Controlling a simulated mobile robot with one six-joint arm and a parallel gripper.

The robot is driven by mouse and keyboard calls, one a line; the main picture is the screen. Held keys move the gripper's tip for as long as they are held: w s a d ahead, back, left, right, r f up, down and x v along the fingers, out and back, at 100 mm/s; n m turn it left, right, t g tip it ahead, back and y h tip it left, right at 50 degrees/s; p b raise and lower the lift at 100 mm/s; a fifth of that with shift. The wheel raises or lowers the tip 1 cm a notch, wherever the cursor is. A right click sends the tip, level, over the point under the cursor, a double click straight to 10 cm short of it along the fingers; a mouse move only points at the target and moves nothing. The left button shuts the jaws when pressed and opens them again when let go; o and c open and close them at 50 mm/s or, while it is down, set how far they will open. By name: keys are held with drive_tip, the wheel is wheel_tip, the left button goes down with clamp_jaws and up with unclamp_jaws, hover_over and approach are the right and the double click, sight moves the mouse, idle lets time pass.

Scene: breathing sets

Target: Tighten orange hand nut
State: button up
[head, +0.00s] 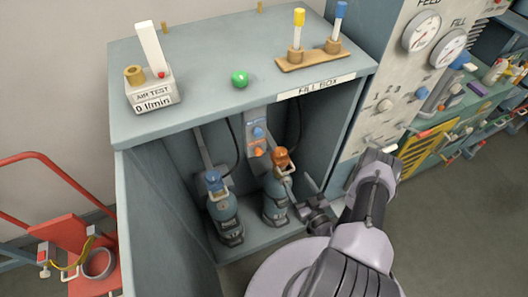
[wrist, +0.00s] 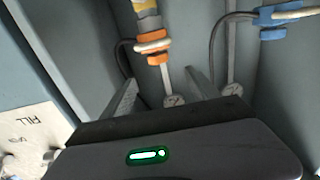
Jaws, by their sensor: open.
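The orange hand nut (head: 281,157) is on top of the right grey cylinder (head: 275,203) in the fill box. In the wrist view an orange fitting (wrist: 153,38) with a pale ring around it shows at top centre, at the end of a yellow and grey piece. My gripper (head: 296,189) is beside the right cylinder's upper part, on its right. In the wrist view its two grey fingers (wrist: 160,88) are spread apart with nothing held between them. The orange fitting lies beyond the fingertips, apart from them.
A left cylinder (head: 226,218) with a blue top (head: 213,179) stands in the same box. The box's side walls and top (head: 200,100) enclose the space. A blue fitting (wrist: 280,17) shows in the wrist view.

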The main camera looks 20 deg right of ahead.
sight(285, 156)
drive_tip(key=w+b, duration=0.2)
drive_tip(key=w, duration=1.3)
drive_tip(key=shift+w+a+b, duration=0.1)
drive_tip(key=shift+w+b, duration=0.05)
drive_tip(key=shift+b, duration=0.25)
drive_tip(key=c, duration=1.4)
drive_tip(key=shift+o, duration=0.2)
drive_tip(key=shift+f+n+y+b, duration=0.3)
drive_tip(key=shift+y+b, duration=0.2)
drive_tip(key=shift+b, duration=0.3)
drive_tip(key=shift+d+n+y+b, duration=0.2)
drive_tip(key=shift+n+y+b, duration=0.3)
drive_tip(key=shift+y+b, duration=0.4)
drive_tip(key=shift+n+g+y+b, duration=0.3)
drive_tip(key=shift+n+y+b, duration=0.2)
drive_tip(key=shift+b, duration=0.1)
drive_tip(key=shift+a+r+n+y, duration=0.2)
drive_tip(key=shift+r+n+y, duration=0.1)
drive_tip(key=shift+y, duration=0.3)
drive_tip(key=o, duration=1.4)
drive_tip(key=shift+c, duration=0.2)
drive_tip(key=shift+d, duration=0.1)
